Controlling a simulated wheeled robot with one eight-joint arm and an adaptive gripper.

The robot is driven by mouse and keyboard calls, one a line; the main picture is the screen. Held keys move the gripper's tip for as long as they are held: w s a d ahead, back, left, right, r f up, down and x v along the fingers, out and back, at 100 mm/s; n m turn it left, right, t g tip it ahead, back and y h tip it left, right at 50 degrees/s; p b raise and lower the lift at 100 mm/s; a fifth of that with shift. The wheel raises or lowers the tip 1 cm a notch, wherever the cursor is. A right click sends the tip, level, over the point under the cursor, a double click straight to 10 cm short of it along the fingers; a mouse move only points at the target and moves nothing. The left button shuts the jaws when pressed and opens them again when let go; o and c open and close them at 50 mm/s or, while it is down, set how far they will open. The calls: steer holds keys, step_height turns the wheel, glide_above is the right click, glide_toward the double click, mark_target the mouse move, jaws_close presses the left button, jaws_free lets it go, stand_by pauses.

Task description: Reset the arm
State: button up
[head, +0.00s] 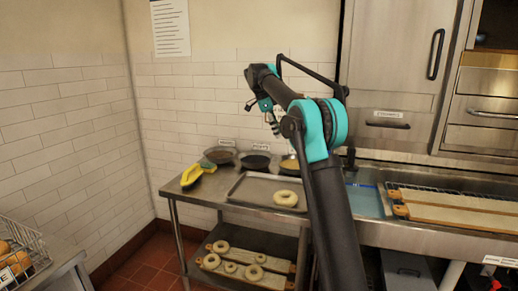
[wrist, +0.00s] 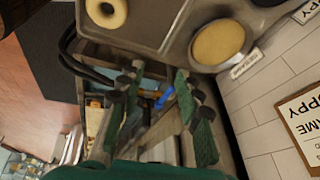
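My arm rises in the middle of the head view and bends over to the left, with my gripper (head: 273,130) hanging above the back of the steel table (head: 225,199). In the wrist view my gripper (wrist: 158,85) has its two green-padded fingers spread apart, with nothing seen held between them. A bagel (head: 286,198) lies on the metal tray (head: 250,188) below and in front of the gripper. Both also show in the wrist view, the bagel (wrist: 105,12) at the top left and the tray (wrist: 150,18) beside it.
Several bowls, including a dark one (head: 256,161), line the table's back. A yellow-and-black brush (head: 197,176) lies at its left. Several bagels sit on the lower shelf. A sink with long boards (head: 460,208) is on the right. A wire basket (head: 20,258) stands lower left.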

steer(key=s+d+f+n+y, duration=0.1)
steer(key=s+d+f+n, duration=0.25)
steer(key=s, duration=0.25)
steer(key=s+d+f+n+t+y, duration=0.1)
steer(key=s+d+f+n, duration=0.15)
steer(key=s+f, duration=0.3)
steer(key=s+d+f+n+y, duration=0.1)
steer(key=s+d+f+n, duration=0.25)
steer(key=s, duration=0.35)
steer(key=s+d+f+n+t, duration=0.1)
steer(key=s+f+n, duration=0.4)
steer(key=s+f, duration=0.4)
steer(key=s+d+f+n+t+y, duration=0.1)
steer(key=s+f+n, duration=0.4)
steer(key=s+f, duration=0.5)
steer(key=s, duration=0.8)
steer(key=shift+f, duration=0.25)
